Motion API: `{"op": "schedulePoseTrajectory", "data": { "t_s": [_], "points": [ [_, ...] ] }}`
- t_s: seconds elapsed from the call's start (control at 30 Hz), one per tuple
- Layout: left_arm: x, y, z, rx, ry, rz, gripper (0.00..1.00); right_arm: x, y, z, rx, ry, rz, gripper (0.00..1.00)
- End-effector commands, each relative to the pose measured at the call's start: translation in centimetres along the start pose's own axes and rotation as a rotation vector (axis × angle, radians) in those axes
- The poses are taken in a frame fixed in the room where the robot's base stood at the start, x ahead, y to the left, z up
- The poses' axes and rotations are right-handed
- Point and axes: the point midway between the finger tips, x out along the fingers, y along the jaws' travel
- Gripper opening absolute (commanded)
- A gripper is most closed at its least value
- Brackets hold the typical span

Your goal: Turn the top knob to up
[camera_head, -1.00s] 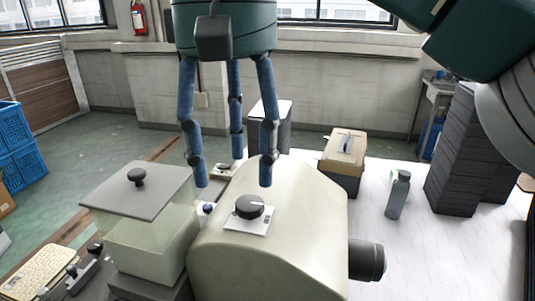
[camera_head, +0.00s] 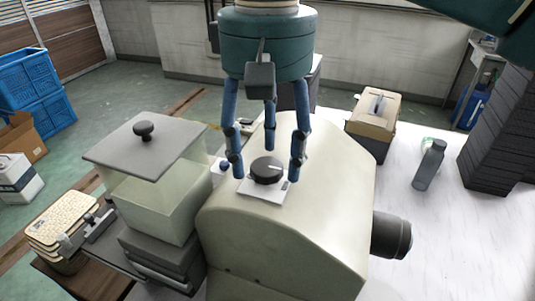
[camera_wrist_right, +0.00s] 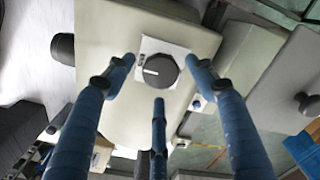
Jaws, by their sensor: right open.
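The top knob (camera_head: 267,170) is a round black dial with a white pointer line, on a white plate (camera_head: 262,192) on the sloped top of a cream housing (camera_head: 300,240). In the head view its line points to the right. In the right wrist view the knob (camera_wrist_right: 160,71) shows whole, its line pointing left. My right gripper (camera_head: 266,165) has blue fingers, spread open, and hangs over the knob with fingers on either side. No finger clearly touches it in the wrist view (camera_wrist_right: 158,80). My left gripper is not in view.
A clear box with a grey lid (camera_head: 150,150) and black handle stands left of the housing. A black side knob (camera_head: 390,236) sticks out at right. A tan-topped box (camera_head: 374,115), grey bottle (camera_head: 429,165) and dark stack (camera_head: 500,140) stand farther right on the white table.

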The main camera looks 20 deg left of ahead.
Motion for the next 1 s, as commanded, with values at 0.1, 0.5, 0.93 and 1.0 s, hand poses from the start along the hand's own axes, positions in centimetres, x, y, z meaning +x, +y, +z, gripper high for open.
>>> {"op": "schedulePoseTrajectory", "data": {
  "t_s": [0.1, 0.5, 0.93, 1.0],
  "points": [
    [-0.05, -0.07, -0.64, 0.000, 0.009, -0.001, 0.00, 0.67, 0.01, 0.03, -0.001, 0.000, 0.000, 0.56],
    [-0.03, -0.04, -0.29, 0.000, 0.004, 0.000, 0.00, 0.85, 0.00, 0.01, 0.000, 0.000, 0.000, 0.34],
    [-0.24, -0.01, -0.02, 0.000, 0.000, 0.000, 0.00, 0.77, -0.01, 0.00, 0.029, 0.001, 0.000, 0.11],
    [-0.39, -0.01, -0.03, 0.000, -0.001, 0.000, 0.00, 0.75, -0.02, 0.00, 0.054, 0.000, -0.001, 0.11]
  ]
}}
